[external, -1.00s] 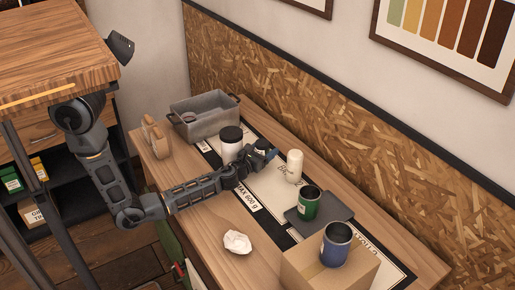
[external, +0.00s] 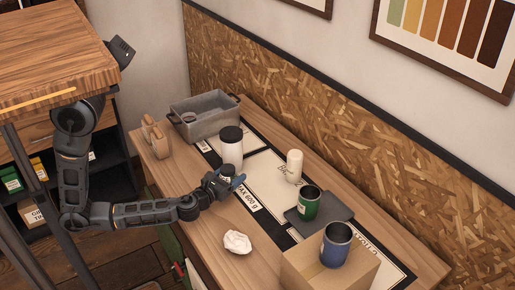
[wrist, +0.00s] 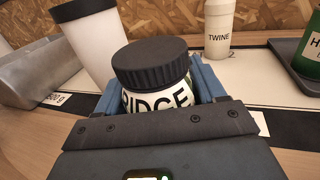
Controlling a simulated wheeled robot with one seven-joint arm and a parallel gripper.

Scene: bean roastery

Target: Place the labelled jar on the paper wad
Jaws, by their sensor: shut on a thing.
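The labelled jar (wrist: 150,100) has a ribbed black lid and a white label with large letters reading "RIDGE". My gripper (external: 228,183) is shut on it, with blue fingers on both sides in the wrist view. In the external view the jar (external: 227,171) is small, partly hidden by my gripper, and seems held a little above the table. The paper wad (external: 237,242) is white and crumpled. It lies on bare wood near the table's front edge, nearer the camera than my gripper, with nothing on it. The wad is not visible in the wrist view.
A white canister with a dark lid (external: 231,150) stands behind my gripper. The twine dispenser (external: 294,167), a green can (external: 308,203) on a dark slab (external: 333,208), and a blue cup (external: 336,247) on a cardboard box (external: 310,272) stand right. A grey bin (external: 200,118) is at back left.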

